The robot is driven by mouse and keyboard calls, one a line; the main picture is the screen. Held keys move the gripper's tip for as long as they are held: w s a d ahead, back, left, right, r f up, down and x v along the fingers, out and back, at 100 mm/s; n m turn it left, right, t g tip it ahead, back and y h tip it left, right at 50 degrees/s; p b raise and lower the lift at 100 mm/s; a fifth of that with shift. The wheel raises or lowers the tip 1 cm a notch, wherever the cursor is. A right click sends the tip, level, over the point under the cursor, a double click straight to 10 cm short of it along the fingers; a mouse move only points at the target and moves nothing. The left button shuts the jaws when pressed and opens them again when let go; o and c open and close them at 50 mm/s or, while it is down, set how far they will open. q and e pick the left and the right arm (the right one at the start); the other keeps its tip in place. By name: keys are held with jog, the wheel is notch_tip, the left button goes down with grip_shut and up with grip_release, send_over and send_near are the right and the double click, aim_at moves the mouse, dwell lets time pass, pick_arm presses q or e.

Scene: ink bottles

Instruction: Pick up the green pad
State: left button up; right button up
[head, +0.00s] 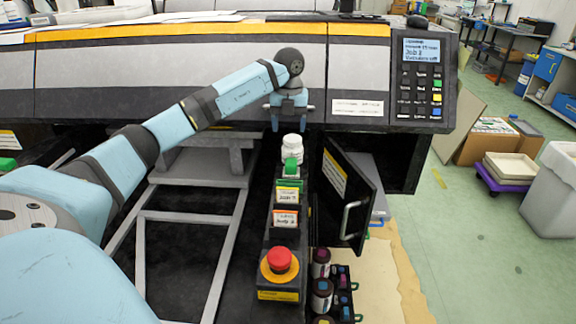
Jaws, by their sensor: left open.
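My left gripper (289,121) is above and behind the bottle in the picture, close to the printer front. It points down, its jaws are open, and nothing shows between them. It is apart from the green pad. My right gripper is not in view.
Label cards (286,218) and a red stop button (280,260) line the console nearer me. An open dark door with a handle (351,218) stands close on the right. Ink bottles (322,290) sit below it. The printer front (215,70) bounds the space behind.

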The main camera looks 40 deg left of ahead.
aim_at(291, 162)
pick_arm(q)
notch_tip(291, 162, down, 8)
jog(key=shift+d+f, duration=0.1)
jog(key=shift+w+d+f+b, duration=0.1)
jog(key=shift+d+f+b, duration=0.05)
jog(key=shift+f, duration=1.2)
jog(key=shift+w+d+f+b, duration=0.1)
jog(key=shift+f+b, duration=0.05)
jog(key=shift+f, duration=1.15)
jog(key=shift+s, duration=0.1)
jog(key=c, duration=1)
